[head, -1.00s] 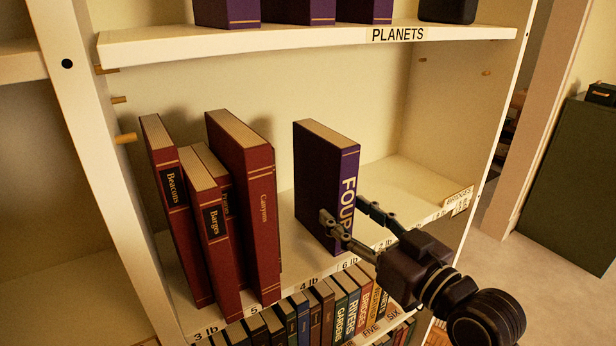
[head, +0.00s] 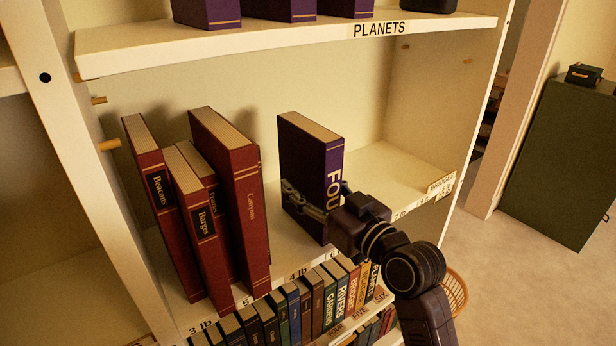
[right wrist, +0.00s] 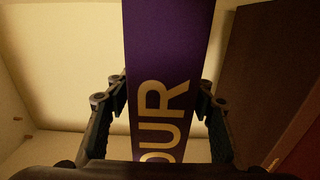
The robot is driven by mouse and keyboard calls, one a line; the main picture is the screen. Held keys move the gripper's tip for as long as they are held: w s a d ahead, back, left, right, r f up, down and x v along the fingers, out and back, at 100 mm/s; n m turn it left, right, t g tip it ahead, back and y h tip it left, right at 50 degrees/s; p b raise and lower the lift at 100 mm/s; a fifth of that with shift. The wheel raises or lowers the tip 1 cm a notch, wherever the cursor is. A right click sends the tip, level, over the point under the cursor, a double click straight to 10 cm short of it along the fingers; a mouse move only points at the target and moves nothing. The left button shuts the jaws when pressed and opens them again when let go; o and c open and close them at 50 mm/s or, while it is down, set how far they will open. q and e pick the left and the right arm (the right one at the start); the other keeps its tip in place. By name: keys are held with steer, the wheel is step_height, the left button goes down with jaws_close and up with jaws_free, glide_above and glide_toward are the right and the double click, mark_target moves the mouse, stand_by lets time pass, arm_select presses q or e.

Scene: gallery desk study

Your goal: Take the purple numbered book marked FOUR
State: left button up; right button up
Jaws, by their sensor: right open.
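The purple book marked FOUR (head: 310,150) stands upright on the middle shelf, its lettered spine facing out. In the right wrist view its purple spine (right wrist: 170,45) runs between the two fingers, with the letters OUR showing. My right gripper (head: 312,205) is at the lower part of the book, one finger along its left cover; the other finger is mostly hidden behind the book and wrist. In the right wrist view the open fingers (right wrist: 160,100) sit on either side of the spine, with small gaps visible. My left gripper is not in view.
Several red books (head: 232,195) stand left of the purple book, with a gap between. The shelf to its right is bare (head: 400,175). A row of books (head: 345,285) fills the shelf below. The shelf labelled PLANETS (head: 290,42) is above, holding purple books.

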jaws_close()
stand_by(0.3)
